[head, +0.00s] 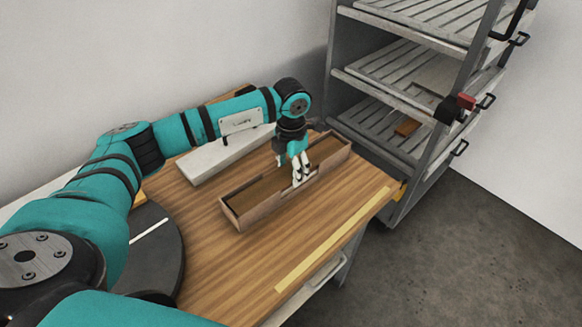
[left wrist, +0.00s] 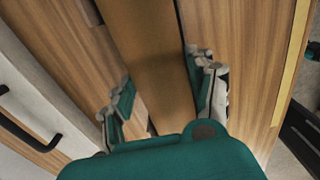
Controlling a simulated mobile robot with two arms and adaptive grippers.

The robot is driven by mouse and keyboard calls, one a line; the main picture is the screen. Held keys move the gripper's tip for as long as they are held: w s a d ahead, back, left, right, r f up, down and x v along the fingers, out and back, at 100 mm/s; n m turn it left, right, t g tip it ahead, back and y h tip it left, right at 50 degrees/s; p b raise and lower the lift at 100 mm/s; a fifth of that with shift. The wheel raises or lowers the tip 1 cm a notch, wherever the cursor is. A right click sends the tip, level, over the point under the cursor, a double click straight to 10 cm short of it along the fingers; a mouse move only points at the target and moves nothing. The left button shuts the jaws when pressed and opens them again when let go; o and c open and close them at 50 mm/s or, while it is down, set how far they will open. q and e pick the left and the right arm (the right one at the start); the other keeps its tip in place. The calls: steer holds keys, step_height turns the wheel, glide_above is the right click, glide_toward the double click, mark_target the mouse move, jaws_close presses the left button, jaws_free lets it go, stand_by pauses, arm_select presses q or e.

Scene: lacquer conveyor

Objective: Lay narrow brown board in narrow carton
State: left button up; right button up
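The narrow carton (head: 240,216) is a long, open brown box lying diagonally on the wooden table. A flat brown surface (head: 262,188) shows inside it; I cannot tell for sure whether this is the narrow brown board or the carton's floor. My left gripper (head: 299,176) points down at the middle of the carton, by its near wall. In the left wrist view, a long brown strip (left wrist: 150,50) runs between the gripper's spread fingers (left wrist: 163,92). A gap shows on its left side, while the right finger is close to it. My right gripper is not in view.
A long pale box (head: 225,152) lies behind the carton. A yellow strip (head: 335,238) marks the table's near right edge. A grey shelf rack (head: 415,75) stands at the right, with a small brown block (head: 407,127) on a lower shelf. Table in front of the carton is clear.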

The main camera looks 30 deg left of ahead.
arm_select(q)
steer(key=o, duration=0.6)
step_height(320, 180, up, 12)
stand_by(0.6)
stand_by(0.4)
